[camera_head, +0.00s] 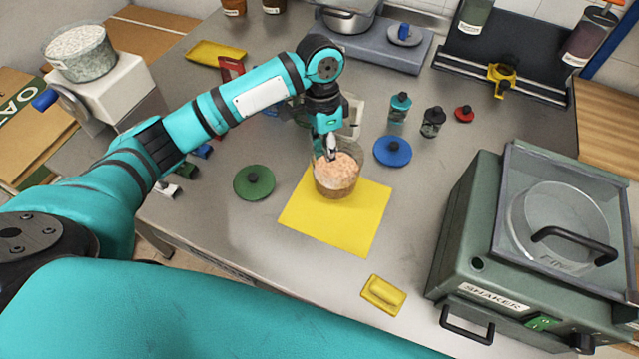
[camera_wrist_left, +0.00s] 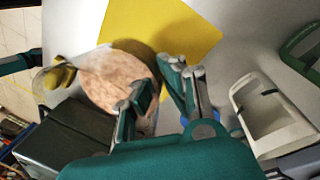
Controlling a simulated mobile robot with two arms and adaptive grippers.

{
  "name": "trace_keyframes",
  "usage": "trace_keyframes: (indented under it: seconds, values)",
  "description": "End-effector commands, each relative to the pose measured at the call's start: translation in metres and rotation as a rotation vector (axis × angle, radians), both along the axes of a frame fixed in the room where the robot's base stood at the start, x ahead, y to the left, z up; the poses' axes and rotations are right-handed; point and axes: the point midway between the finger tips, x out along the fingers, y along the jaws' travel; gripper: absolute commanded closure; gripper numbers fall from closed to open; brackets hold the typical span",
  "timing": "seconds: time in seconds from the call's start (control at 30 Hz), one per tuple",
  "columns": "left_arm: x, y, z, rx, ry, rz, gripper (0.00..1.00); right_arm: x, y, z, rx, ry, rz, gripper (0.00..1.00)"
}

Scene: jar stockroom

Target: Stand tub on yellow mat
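The tub (camera_head: 337,180) is a clear round container with pinkish-orange grainy contents. It is upright at the back part of the yellow mat (camera_head: 335,228); I cannot tell whether its whole base rests on the mat. My left gripper (camera_head: 331,150) is over the tub's back rim, pointing down. In the left wrist view the tub (camera_wrist_left: 112,80) is beside the left gripper (camera_wrist_left: 161,82), over a corner of the yellow mat (camera_wrist_left: 160,25). Its fingers are apart, one over the contents and one outside the rim. My right gripper is out of view.
A green lid (camera_head: 254,182) lies left of the mat and a blue lid (camera_head: 392,151) to the right. A yellow block (camera_head: 383,295) lies in front. The green shaker (camera_head: 500,240) stands at right. Another tub (camera_head: 80,52) sits on a white device at left.

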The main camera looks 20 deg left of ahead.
Motion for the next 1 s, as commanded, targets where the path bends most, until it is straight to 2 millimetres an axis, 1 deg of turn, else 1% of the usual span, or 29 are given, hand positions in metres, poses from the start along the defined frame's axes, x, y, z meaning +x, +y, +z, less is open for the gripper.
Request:
trace_keyframes:
  seconds: [0.07,0.2,0.3,0.37,0.47,0.63,0.73,0.83,0.97,1.0]
  values:
    - [-0.002,0.000,-0.016,0.000,0.006,-0.001,1.00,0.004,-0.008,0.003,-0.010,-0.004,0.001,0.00]
    - [-0.001,0.000,-0.041,0.001,0.004,-0.001,1.00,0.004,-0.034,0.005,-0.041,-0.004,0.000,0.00]
    - [-0.001,-0.001,-0.051,-0.001,0.002,-0.001,1.00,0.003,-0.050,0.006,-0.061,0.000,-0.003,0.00]
    - [-0.001,-0.001,-0.055,0.000,0.003,-0.001,1.00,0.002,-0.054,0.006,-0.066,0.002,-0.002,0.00]
    - [-0.001,-0.001,-0.064,0.001,0.004,-0.001,1.00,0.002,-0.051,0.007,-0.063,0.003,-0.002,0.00]
    - [-0.001,-0.001,-0.088,0.001,0.004,-0.001,1.00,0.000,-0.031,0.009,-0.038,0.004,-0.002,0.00]
    - [-0.001,-0.001,-0.092,0.000,0.000,-0.002,1.00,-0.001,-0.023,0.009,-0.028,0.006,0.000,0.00]
    - [-0.001,-0.001,-0.092,0.000,0.000,-0.002,1.00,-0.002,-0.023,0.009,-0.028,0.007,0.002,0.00]
    - [-0.001,-0.001,-0.093,0.000,0.000,-0.002,1.00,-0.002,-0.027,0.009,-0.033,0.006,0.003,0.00]
    - [-0.001,-0.001,-0.094,0.001,0.001,-0.002,0.93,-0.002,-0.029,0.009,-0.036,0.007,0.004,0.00]
